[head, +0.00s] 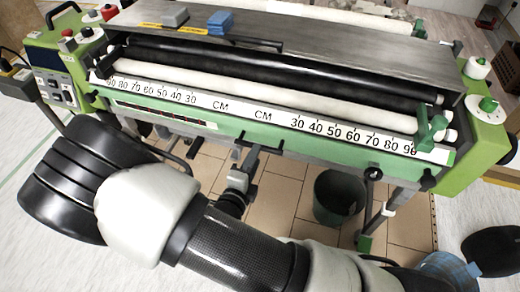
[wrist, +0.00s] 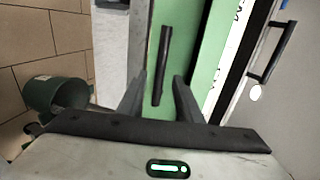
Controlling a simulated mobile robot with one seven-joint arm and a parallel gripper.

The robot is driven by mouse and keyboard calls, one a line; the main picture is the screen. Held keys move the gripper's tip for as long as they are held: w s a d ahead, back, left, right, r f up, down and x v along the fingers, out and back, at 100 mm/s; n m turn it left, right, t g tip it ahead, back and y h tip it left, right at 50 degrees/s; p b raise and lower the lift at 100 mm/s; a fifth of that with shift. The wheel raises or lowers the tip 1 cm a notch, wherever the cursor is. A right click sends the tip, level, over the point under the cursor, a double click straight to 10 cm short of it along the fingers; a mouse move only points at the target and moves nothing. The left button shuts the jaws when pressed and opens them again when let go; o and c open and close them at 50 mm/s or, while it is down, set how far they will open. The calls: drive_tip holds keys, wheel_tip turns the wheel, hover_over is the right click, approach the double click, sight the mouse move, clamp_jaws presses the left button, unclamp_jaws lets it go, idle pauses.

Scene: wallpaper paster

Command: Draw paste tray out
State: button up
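The paste tray's green front (head: 310,147) runs along the front of the pasting machine, below the white CM scale. A black bar handle (head: 264,149) sits on it near the middle. In the wrist view the handle (wrist: 163,62) stands out against the green panel (wrist: 186,30). My gripper (head: 243,166) is at the front of the machine, close to the handle. In the wrist view my gripper (wrist: 159,80) has its two fingers apart, with the handle's lower part appearing between them. I cannot tell whether the fingers touch it. The tray's inside is hidden.
A dark green bucket (head: 339,196) stands on the tiled floor below the machine; it also shows in the wrist view (wrist: 55,93). The grey lid (head: 330,55) above has its own black handle (wrist: 271,52). A control box (head: 55,77) is at the left end.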

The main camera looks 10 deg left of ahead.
drive_tip(key=b+x, duration=0.1)
drive_tip(key=x, duration=0.4)
drive_tip(key=shift+w+d+f, duration=0.1)
drive_tip(key=shift+w, duration=0.2)
clamp_jaws()
